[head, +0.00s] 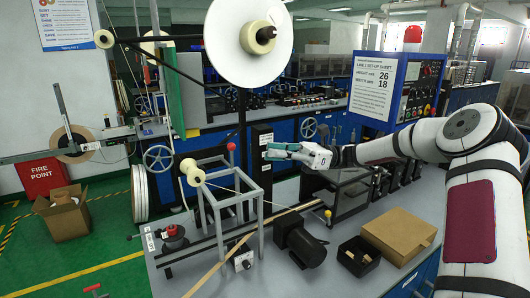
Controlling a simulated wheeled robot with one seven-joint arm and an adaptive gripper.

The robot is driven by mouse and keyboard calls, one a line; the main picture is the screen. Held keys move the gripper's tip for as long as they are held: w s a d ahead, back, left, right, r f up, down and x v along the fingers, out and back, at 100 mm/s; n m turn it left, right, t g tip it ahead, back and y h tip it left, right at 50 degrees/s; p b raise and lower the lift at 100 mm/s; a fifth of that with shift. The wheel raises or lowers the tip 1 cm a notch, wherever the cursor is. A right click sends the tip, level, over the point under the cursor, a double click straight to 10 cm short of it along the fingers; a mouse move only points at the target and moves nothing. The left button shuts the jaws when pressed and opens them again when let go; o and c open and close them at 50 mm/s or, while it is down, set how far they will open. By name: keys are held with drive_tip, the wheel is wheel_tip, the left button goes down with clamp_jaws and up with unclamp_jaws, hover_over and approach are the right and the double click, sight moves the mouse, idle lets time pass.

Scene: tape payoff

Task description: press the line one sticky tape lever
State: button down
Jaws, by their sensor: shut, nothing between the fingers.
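My gripper (266,151) is shut and empty. It hangs in mid-air near the picture's middle, pointing left, above the tape frame. Which part is the line one sticky tape lever cannot be told for sure. A thin rod with a red knob (231,147) stands upright just left of my gripper, apart from it in the picture. Another handle with a yellow knob (327,213) sits at the right of the bench frame. A long handle (60,98) rises from the tape unit at the far left. No label reading line one shows on any of them.
A grey bench (300,278) carries an open metal frame (228,212), a black motor (300,244), a small black box (358,256) and a cardboard box (400,236). A large white reel (225,40) hangs above. A set-up sheet (378,88) stands behind my arm.

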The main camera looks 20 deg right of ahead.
drive_tip(key=b+v, duration=0.1)
drive_tip(key=v, duration=0.5)
drive_tip(key=shift+b, duration=0.3)
drive_tip(key=shift+f, duration=0.1)
drive_tip(key=s+a+f+n+g+h, duration=0.1)
drive_tip(key=s+a+f+n+h, duration=0.15)
drive_tip(key=s+a+h, duration=0.45)
drive_tip(key=s+a+f+n+g+h, duration=0.1)
drive_tip(key=s+a+n+h, duration=0.25)
drive_tip(key=a, duration=0.55)
drive_tip(key=s+d+r+n+t+h, duration=0.1)
drive_tip(key=s+n+t+h, duration=0.3)
drive_tip(key=s, duration=0.4)
drive_tip(key=s+d+r+n+t+h, duration=0.1)
drive_tip(key=s+d+n+t+h, duration=0.3)
drive_tip(key=s+n+h, duration=0.2)
drive_tip(key=shift+s+d+n, duration=0.2)
drive_tip(key=shift+s+n, duration=1)
drive_tip(key=shift+s, duration=0.6)
drive_tip(key=shift+r, duration=0.15)
